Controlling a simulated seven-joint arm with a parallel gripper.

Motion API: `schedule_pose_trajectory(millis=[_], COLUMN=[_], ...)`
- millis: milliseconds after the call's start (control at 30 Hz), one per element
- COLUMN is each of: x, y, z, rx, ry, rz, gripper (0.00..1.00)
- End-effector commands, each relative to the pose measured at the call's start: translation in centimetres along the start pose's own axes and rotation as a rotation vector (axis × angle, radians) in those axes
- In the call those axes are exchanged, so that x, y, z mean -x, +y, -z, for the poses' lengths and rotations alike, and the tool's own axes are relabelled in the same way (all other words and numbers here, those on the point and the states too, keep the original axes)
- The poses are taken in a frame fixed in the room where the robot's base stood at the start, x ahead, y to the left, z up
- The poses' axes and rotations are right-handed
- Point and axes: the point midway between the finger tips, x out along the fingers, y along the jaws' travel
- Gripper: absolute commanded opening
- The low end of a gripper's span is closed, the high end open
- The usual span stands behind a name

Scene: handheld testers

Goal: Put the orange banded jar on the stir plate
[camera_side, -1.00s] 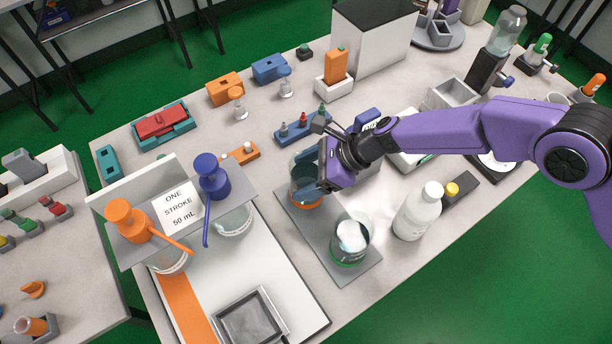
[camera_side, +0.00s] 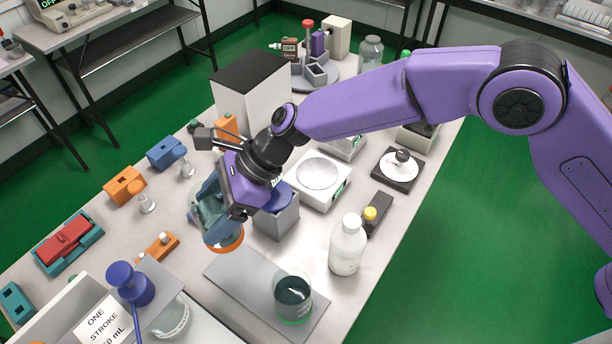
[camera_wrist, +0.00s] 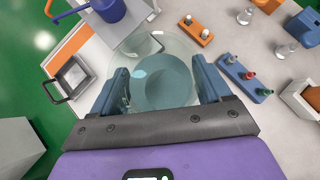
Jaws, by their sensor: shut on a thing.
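My gripper (camera_side: 222,205) is shut around the orange banded jar and holds it above the table, left of the grey mat. The jar (camera_side: 229,242) is clear glass with an orange band at its base, tilted in the side view and partly hidden by the fingers. In the wrist view the jar (camera_wrist: 165,78) sits between both blue fingers, with grey-blue contents or base visible. A white unit with a round grey top (camera_side: 319,173) stands to the right of my gripper. A dark square unit with a white disc (camera_side: 399,168) stands farther right. I cannot tell for certain which is the stir plate.
A green banded jar (camera_side: 294,300) stands on the grey mat (camera_side: 240,274). A white bottle (camera_side: 347,245) and a dark block with a yellow cap (camera_side: 377,215) stand at the right. A grey box (camera_side: 279,220) is close behind my gripper. A tall white box (camera_side: 252,95) stands farther back.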

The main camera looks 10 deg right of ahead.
Motion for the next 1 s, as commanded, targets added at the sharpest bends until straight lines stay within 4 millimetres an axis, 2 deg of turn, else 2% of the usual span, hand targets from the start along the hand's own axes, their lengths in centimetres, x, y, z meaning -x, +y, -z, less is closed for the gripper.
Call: schedule_pose_trajectory(millis=[33,133,433,767,1000], x=[1.2,3.1,7.1,11.5,17.2], y=[-0.1,-0.1,-0.1,-2.9,-4.8], z=[-1.4,-3.3,-7.2,-2.7,2.8], rx=[0.006,0.006,0.004,-0.053,-0.121], ry=[-0.008,-0.008,-0.006,0.000,0.000], rz=[0.005,0.006,0.005,0.051,0.115], gripper=[0.22,0.22,0.22,0.22,0.22])
